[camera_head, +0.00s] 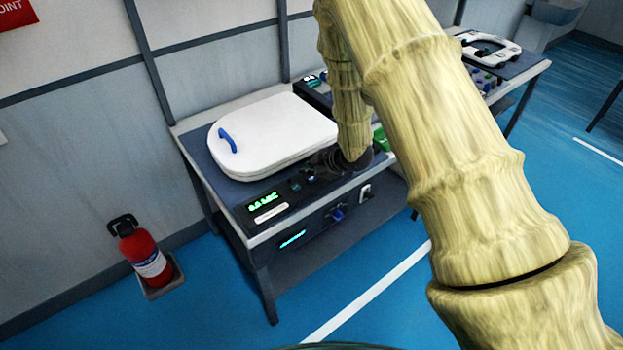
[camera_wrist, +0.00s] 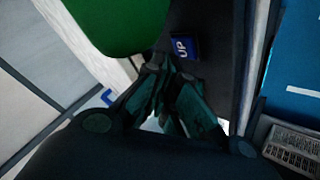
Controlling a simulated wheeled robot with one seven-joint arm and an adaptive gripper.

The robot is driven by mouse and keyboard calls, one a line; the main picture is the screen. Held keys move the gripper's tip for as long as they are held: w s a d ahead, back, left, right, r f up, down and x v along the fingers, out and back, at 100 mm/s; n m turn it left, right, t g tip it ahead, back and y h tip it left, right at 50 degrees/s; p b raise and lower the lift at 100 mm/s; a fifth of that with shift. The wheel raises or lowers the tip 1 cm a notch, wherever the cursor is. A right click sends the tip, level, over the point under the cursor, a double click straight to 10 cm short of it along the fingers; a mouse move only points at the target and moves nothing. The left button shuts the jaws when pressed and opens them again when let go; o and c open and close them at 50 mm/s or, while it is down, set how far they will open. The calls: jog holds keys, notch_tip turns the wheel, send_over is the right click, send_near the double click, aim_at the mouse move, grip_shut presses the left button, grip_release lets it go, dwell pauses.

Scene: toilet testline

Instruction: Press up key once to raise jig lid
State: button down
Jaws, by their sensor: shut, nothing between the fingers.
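The blue UP key (camera_wrist: 184,47) with white lettering sits on a dark panel in the wrist view, just beyond my fingertips. My gripper (camera_wrist: 172,68) is shut and empty, with its fingertips pointing at the key; I cannot tell whether they touch it. In the head view my gripper (camera_head: 326,160) is low over the right front of the jig bench, partly hidden by my arm. The white jig lid (camera_head: 272,132) lies flat on the bench and has a blue handle (camera_head: 228,140) at its left.
A green display (camera_head: 263,201) is on the bench front panel. A large green rounded thing (camera_wrist: 120,22) is close to my fingers in the wrist view. A fire extinguisher (camera_head: 140,254) stands on the floor at left. Another bench (camera_head: 520,68) is at the back right.

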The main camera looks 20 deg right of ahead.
jog(key=shift+f, duration=0.15)
jog(key=shift+f, duration=0.3)
